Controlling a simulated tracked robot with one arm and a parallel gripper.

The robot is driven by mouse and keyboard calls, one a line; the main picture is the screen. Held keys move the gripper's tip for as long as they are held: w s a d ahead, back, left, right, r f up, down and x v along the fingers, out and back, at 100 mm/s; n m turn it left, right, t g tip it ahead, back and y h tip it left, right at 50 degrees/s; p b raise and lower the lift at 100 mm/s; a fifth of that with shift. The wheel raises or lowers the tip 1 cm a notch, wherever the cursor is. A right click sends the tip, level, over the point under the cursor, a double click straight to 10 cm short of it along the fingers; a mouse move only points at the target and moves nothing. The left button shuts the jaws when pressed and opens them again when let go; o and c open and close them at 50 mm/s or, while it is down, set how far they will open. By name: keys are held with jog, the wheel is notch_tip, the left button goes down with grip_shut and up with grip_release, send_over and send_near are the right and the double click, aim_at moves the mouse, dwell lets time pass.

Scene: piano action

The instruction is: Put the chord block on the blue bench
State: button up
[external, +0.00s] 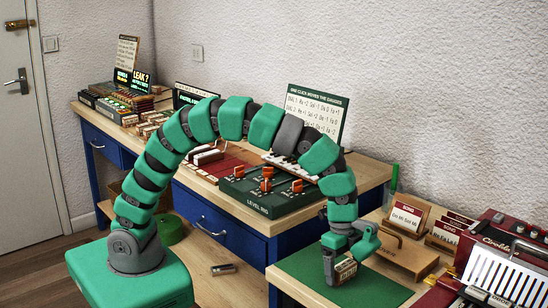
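The chord block (346,269) is a small reddish-brown and cream block at the green mat (375,292) on the right-hand table. My gripper (342,268) points down at it, with one dark finger against or just beside the block's left side. The other fingertip is not clear, so I cannot tell if the grip is closed or if the block is lifted. The blue bench (225,228) has a wooden top and blue drawers, and runs along the wall behind my arm. My arm hides part of its top.
A green lever box labelled Level Rig (272,192) stands on the bench's near end, with a sign (318,115) behind it. A wooden stand (405,258), song cards (408,217) and a red accordion (500,255) crowd the right-hand table. Blocks and small devices fill the bench's far end.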

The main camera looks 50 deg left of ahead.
dwell(0.3)
notch_tip(320, 180, up, 12)
jog(key=a+p, duration=0.2)
jog(key=p, duration=0.1)
jog(key=w+a+r+n+t+h, duration=0.1)
jog(key=w+a+r+n+t, duration=0.35)
jog(key=w+a+r, duration=0.6)
jog(key=w+a+r+n+t+h, duration=0.1)
jog(key=w+a+r+n+t, duration=0.3)
jog(key=w+a+r, duration=0.65)
jog(key=s+a+r+n+t, duration=0.1)
jog(key=a+r+n, duration=0.1)
jog(key=a+r, duration=0.4)
jog(key=s+a+r+n+t+y, duration=0.1)
jog(key=s+a+r+n+t, duration=0.1)
jog(key=a+r, duration=0.4)
jog(key=a+n, duration=0.1)
jog(key=a, duration=0.3)
jog(key=shift+a+r, duration=0.2)
jog(key=shift+o, duration=0.4)
jog(key=s+a+r+n+t+y, duration=0.2)
jog(key=s+a+r+n+t, duration=0.2)
jog(key=a+r, duration=0.5)
jog(key=s+a, duration=0.1)
jog(key=a, duration=0.1)
jog(key=shift+s+a+r, duration=0.35)
jog(key=shift+a+r, duration=0.05)
jog(key=shift+n, duration=0.25)
jog(key=shift+w+d+f, duration=0.1)
jog(key=shift+d, duration=0.05)
